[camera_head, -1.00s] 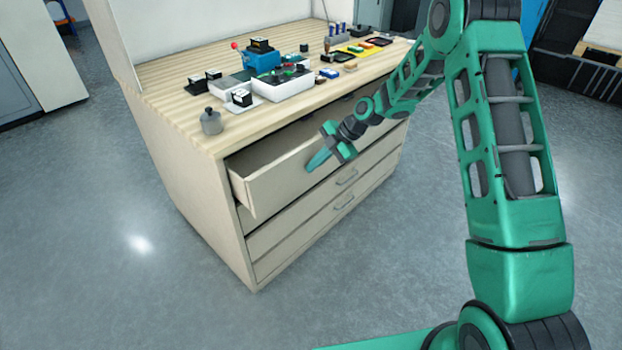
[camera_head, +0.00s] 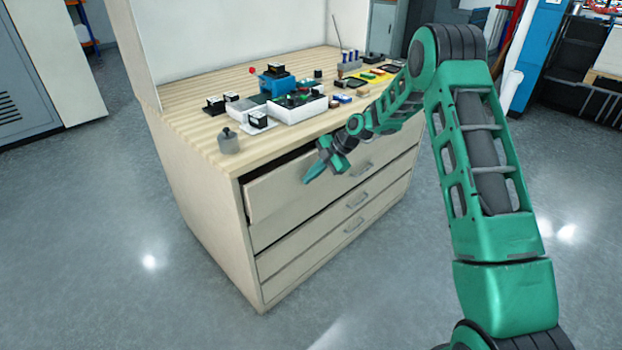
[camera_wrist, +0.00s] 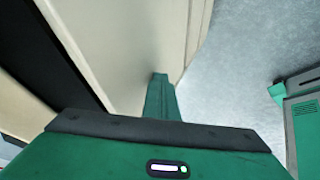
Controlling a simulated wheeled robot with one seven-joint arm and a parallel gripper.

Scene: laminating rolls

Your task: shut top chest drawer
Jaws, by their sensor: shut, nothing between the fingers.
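The chest (camera_head: 196,178) is a beige cabinet with a striped wooden top and three drawers. Its top drawer (camera_head: 275,200) is still out by a small amount, with a dark gap along its upper edge at the left. My gripper (camera_head: 313,172) is shut and empty, at the top drawer's front, left of its handle (camera_head: 361,170). In the wrist view the closed fingers (camera_wrist: 160,95) lie against or very near the pale drawer front (camera_wrist: 125,45); exact contact is unclear. The two lower drawers look shut.
On the chest top stand a grey weight (camera_head: 228,141), a blue device (camera_head: 277,80), a white tray (camera_head: 298,110) and several small items. Grey floor (camera_head: 110,240) is open in front and at the left. A blue cabinet (camera_head: 538,60) stands at the back right.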

